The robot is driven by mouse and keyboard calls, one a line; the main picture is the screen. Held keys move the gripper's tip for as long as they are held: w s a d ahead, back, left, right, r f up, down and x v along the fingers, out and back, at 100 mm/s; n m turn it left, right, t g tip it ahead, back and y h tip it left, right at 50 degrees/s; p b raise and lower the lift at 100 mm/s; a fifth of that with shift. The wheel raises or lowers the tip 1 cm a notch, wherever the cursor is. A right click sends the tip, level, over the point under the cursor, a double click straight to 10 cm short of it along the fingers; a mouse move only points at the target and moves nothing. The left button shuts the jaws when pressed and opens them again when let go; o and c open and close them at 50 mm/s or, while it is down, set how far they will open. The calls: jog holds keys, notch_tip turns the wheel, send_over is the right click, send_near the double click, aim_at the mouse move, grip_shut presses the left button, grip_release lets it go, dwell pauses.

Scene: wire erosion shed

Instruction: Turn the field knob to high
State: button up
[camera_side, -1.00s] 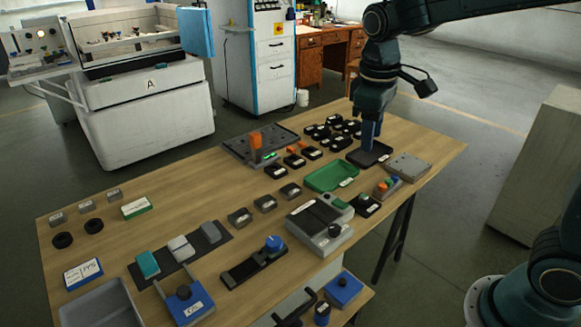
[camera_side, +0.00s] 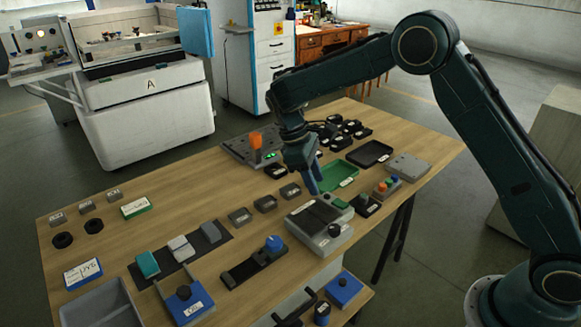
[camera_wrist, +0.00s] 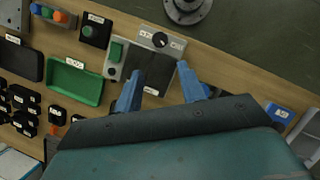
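A grey unit (camera_side: 300,224) with a dark top plate stands on the table near the front edge. A round black knob (camera_side: 335,230) sits at its front end; the same knob (camera_wrist: 160,40) shows in the wrist view between two small labels. I take it for the field knob, but the labels are too small to read and its setting is unclear. My gripper (camera_side: 314,188) hangs above the back of the unit. In the wrist view my gripper (camera_wrist: 160,71) has its blue fingers apart, with nothing between them, over the dark plate and short of the knob.
A green tray (camera_side: 338,177) and a black tray (camera_side: 370,153) lie behind the unit. A small black box with a green knob (camera_side: 367,205) stands right of it. A slider with a blue knob (camera_side: 273,243) lies to the left. Several black labelled blocks (camera_side: 347,127) crowd behind.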

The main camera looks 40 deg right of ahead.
aim_at(333, 227)
jog(key=shift+w+f, duration=0.1)
jog(key=shift+f, duration=0.2)
jog(key=x, duration=1.3)
jog(key=shift+s+f, duration=0.25)
jog(key=shift+f, duration=0.05)
jog(key=shift+c, duration=0.2)
jog(key=c, duration=0.7)
